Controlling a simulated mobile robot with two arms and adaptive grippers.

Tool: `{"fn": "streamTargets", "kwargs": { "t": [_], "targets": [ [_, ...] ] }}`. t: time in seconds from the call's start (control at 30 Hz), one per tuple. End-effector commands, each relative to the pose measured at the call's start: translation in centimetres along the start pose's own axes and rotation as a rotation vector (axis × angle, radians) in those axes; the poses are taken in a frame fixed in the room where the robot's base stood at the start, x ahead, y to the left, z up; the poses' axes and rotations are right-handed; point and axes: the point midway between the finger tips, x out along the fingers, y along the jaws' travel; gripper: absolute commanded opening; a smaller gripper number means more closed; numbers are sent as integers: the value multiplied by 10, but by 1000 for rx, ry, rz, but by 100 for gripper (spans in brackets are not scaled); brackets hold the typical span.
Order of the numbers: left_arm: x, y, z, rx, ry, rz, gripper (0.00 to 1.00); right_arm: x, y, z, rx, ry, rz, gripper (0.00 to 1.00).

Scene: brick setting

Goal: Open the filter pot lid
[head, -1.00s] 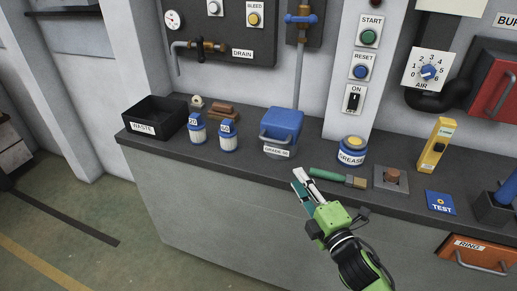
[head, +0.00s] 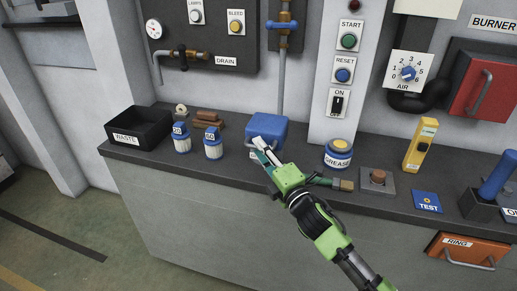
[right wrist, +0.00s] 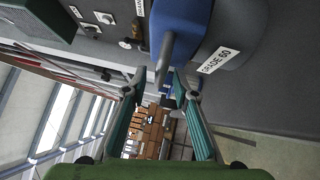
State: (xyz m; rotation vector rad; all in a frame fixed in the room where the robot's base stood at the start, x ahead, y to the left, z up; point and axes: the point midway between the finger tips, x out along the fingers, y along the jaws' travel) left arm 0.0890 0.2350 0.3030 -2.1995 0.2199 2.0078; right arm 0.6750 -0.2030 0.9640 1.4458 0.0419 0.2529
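The filter pot is a grey pot with a blue lid (head: 268,127) on the bench, and the lid is closed. In the right wrist view the blue lid (right wrist: 183,22) is at the top, with its grey handle (right wrist: 166,55) and a label reading GRADE 60 (right wrist: 213,60). My right gripper (head: 261,150) is at the front of the pot and hides most of the handle and label in the head view. Its two teal fingers (right wrist: 163,88) are apart, with the handle's end between or just beyond their tips. I cannot tell whether they touch it. My left gripper is not in view.
Two blue-capped bottles (head: 213,147) and a black waste bin (head: 140,130) stand left of the pot. A grease tin (head: 338,155) stands to the right. A green-handled brush (head: 343,184) lies behind my right arm. A pipe and wall panel are behind.

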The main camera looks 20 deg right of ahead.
Motion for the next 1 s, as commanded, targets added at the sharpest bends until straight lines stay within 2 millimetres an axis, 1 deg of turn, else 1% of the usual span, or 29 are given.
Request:
{"fn": "streamTargets", "kwargs": {
  "t": [0.1, 0.2, 0.5, 0.57, 0.6, 0.87, 1.0],
  "targets": [
    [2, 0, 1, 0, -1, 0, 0, 11, 0, 0, 1, 0, 0, 26],
    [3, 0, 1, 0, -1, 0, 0, 15, -1, 0, 1, 0, -1, 26],
    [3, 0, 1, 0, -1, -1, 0, 16, 0, 0, 1, 0, -1, 26],
    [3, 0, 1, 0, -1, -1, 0, 16, 0, 0, 1, 0, -1, 11],
    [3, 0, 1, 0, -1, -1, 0, 16, 0, 0, 1, 0, -1, 0],
    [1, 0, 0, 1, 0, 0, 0, 16, 0, 0, 3, 0, -3, 0],
    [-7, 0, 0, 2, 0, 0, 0, 17, 5, 1, 12, 0, -14, 0]
  ]
}}
